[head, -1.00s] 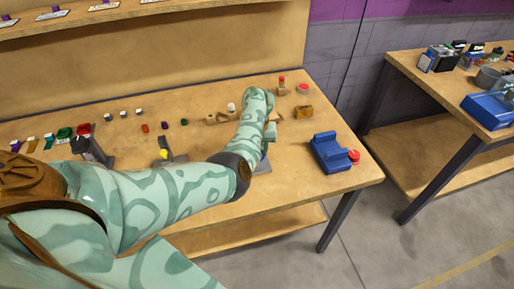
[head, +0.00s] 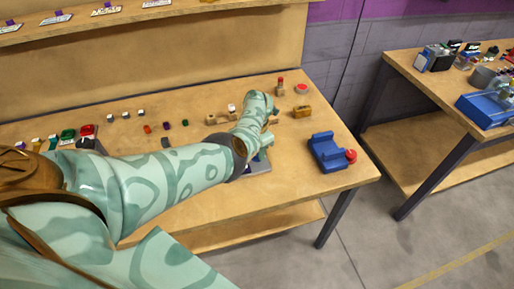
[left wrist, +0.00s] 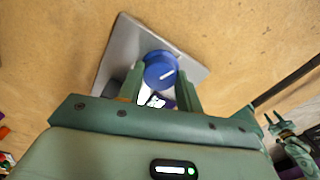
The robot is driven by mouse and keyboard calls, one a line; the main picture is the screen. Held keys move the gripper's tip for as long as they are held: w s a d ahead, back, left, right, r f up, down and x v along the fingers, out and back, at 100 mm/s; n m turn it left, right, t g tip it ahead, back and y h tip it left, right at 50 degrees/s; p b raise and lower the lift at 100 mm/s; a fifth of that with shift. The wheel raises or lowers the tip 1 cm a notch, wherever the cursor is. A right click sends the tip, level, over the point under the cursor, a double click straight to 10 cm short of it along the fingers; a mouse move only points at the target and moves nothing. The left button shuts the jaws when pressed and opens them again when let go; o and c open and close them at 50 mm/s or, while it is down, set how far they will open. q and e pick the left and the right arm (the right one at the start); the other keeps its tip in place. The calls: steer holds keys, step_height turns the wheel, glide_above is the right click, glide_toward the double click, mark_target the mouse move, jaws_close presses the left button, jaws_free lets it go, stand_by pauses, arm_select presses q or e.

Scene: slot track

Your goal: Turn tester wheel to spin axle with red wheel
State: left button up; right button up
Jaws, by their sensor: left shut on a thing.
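A small white and purple piece (left wrist: 156,101) shows between the fingers. In the head view my left gripper (head: 262,153) is low over the table, and my arm partly hides the plate there. A red wheel (head: 351,156) sits at the right of a blue block (head: 325,150). A green part at the wrist view's right may be my right gripper (left wrist: 274,120).
Small coloured pieces lie along the table's left and back. A tan block (head: 302,111), a red-topped peg (head: 280,86) and a red disc (head: 302,88) stand at the back right. A second table (head: 408,82) with a blue bin (head: 485,108) is farther right.

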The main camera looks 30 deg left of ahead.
arm_select(q)
steer(key=m+p, duration=0.1)
steer(key=m, duration=0.4)
steer(key=shift+r+m, duration=0.15)
steer(key=shift+m, duration=0.15)
steer(key=shift+m+p, duration=0.4)
steer(key=shift+m, duration=1.8)
steer(key=o, duration=1)
step_height(320, 180, up, 16)
steer(key=p, duration=1.3)
steer(key=shift+p, duration=0.4)
